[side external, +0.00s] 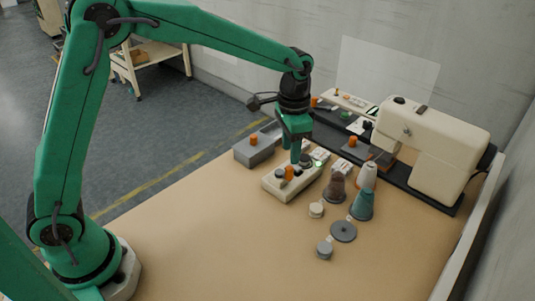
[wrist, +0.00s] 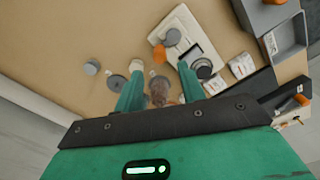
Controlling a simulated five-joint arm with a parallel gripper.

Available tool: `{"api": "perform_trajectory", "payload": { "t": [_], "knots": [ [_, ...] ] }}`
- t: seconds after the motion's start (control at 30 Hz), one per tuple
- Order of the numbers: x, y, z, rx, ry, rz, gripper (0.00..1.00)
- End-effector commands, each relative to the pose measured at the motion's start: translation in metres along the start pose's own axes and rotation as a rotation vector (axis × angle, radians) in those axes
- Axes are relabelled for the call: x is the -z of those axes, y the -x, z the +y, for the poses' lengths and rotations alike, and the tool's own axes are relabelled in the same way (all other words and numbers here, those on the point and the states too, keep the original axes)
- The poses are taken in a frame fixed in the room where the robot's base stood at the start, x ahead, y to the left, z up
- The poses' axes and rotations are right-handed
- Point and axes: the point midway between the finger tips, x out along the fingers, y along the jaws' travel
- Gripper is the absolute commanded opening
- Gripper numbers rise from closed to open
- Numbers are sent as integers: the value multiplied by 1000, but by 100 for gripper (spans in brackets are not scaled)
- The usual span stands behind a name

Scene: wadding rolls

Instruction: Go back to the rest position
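My gripper (side external: 296,160) is above the white tray (side external: 280,186) in the side view, pointing down. In the wrist view my gripper (wrist: 160,68) has its two green fingers spread apart, with no held object visible between them. The tray (wrist: 190,20) lies beyond the fingertips there. It carries a grey round piece (wrist: 172,37), an orange piece (wrist: 158,54) and a dark round piece (wrist: 203,68). A brown spool (wrist: 160,90) shows in the gap between the fingers, lower down. I cannot tell the exact height of the fingertips above the tray.
A cream sewing machine (side external: 430,145) stands at the back right on a dark base. A grey bin (side external: 258,148) is left of the tray. A brown cone (side external: 336,188), a teal cone (side external: 362,205) and grey discs (side external: 343,231) stand right of it. The front left table (side external: 200,230) is clear.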

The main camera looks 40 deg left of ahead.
Motion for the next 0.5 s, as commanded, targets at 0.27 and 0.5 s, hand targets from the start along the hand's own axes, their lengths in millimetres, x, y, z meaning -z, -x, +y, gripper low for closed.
{"api": "perform_trajectory", "payload": {
  "t": [0.27, 0.5],
  "knots": [
    [-8, 10, -2, 4, 17, 17, 40],
    [-36, 41, -8, 18, 73, 69, 40]
  ]
}}
